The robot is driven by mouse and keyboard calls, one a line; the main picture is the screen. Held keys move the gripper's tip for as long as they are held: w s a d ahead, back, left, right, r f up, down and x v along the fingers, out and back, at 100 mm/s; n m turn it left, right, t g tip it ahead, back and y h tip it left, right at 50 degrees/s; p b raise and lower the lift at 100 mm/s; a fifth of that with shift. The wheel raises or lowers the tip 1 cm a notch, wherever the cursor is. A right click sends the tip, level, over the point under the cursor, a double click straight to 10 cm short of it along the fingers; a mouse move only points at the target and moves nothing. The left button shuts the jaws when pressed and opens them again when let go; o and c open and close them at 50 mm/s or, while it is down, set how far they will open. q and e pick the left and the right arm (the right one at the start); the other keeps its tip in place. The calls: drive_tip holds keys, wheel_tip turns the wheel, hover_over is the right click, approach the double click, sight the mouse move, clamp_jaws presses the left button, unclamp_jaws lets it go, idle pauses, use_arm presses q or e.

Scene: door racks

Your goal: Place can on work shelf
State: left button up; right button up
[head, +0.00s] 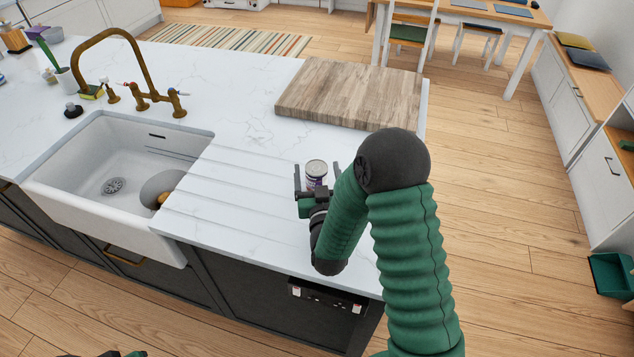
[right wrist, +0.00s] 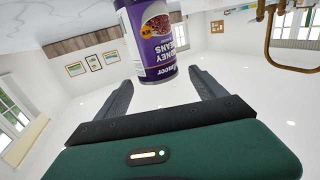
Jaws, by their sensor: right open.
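A can (head: 316,172) with a pale lid and a purple label stands on the white countertop. My right gripper (head: 316,180) is open around it at the counter's right part, one finger on each side. In the right wrist view the can (right wrist: 152,40) shows its kidney beans label upside down, between and beyond the open fingers (right wrist: 160,84). A gap shows between the can and the fingers there. Only a small dark and green sliver of mine shows at the bottom left of the head view; no left gripper can be made out. I cannot tell which surface is the work shelf.
A wooden board (head: 350,92) lies behind the can. A white sink (head: 115,165) with a brass faucet (head: 125,70) is to the left, holding a grey round item. The counter around the can is clear. A cabinet (head: 600,175) stands at the far right across the floor.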

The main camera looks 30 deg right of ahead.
sight(316, 160)
drive_tip(key=shift+w, duration=0.45)
drive_tip(key=x, duration=0.2)
drive_tip(key=f+p+x, duration=0.1)
drive_tip(key=x, duration=0.1)
drive_tip(key=shift+w+d, duration=0.2)
drive_tip(key=shift+d, duration=0.15)
drive_tip(key=shift+w+d+f, duration=0.1)
drive_tip(key=shift+d, duration=0.15)
drive_tip(key=shift+a, duration=0.35)
drive_tip(key=c, duration=0.9)
drive_tip(key=shift+d, duration=0.15)
clamp_jaws()
